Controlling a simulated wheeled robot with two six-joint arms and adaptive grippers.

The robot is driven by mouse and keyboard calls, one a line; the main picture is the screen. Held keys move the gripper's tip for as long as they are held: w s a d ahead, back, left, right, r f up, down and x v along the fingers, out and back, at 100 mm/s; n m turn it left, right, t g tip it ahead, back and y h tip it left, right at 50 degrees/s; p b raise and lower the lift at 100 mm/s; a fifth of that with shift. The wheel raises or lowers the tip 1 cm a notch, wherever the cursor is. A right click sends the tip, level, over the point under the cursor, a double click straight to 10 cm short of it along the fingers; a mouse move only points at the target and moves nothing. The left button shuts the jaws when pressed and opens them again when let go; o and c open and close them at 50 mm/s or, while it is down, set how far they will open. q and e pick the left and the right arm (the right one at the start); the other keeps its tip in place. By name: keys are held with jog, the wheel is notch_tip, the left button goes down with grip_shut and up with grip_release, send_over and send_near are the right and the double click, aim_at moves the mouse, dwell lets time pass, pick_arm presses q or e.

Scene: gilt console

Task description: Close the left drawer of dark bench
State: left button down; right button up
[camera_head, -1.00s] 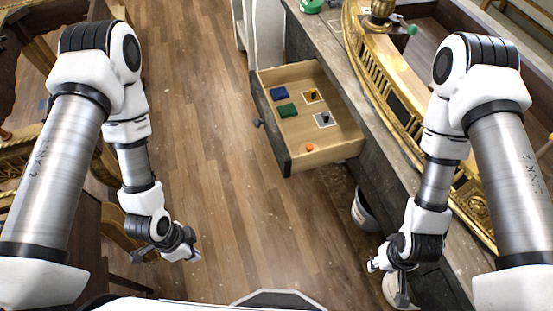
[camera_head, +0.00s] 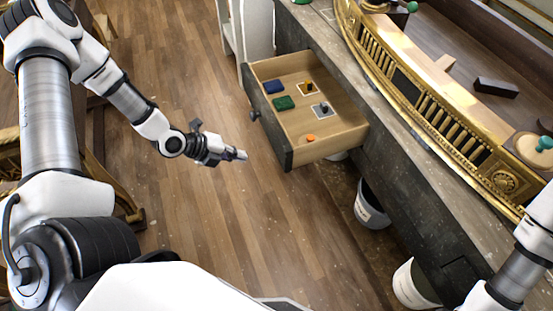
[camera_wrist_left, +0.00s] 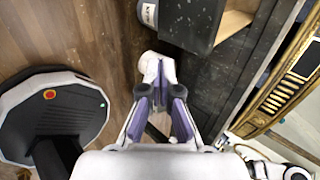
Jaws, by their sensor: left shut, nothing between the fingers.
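The dark bench (camera_head: 400,175) runs along the right side of the head view. Its left drawer (camera_head: 338,133) is pulled out, with a dark front, a dark knob (camera_head: 254,114) and a pale wooden inside. Part of the drawer shows at the top of the left wrist view (camera_wrist_left: 234,24). My left gripper (camera_head: 242,155) is shut and empty, left of the drawer front and apart from it in the head view. It also shows in the left wrist view (camera_wrist_left: 158,62). My right arm shows at the lower right; its gripper is out of frame.
The drawer holds a blue block (camera_head: 273,86), a green block (camera_head: 283,103), an orange piece (camera_head: 311,138) and two small cards with pieces. Buckets (camera_head: 370,205) stand below the bench. A gilt rail (camera_head: 425,100) tops it.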

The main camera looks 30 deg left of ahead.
aim_at(281, 158)
pick_arm(q)
jog(key=shift+w+d+r+b+x, duration=0.25)
jog(key=shift+r+x, duration=0.1)
jog(key=shift+x, duration=1.55)
jog(key=shift+w+d+r+b+x, duration=0.1)
jog(key=shift+w+d+r+x, duration=0.15)
jog(key=shift+x, duration=1.65)
jog(key=shift+w+d+r+b+x, duration=0.2)
jog(key=shift+r+x, duration=0.2)
jog(key=shift+x, duration=1.5)
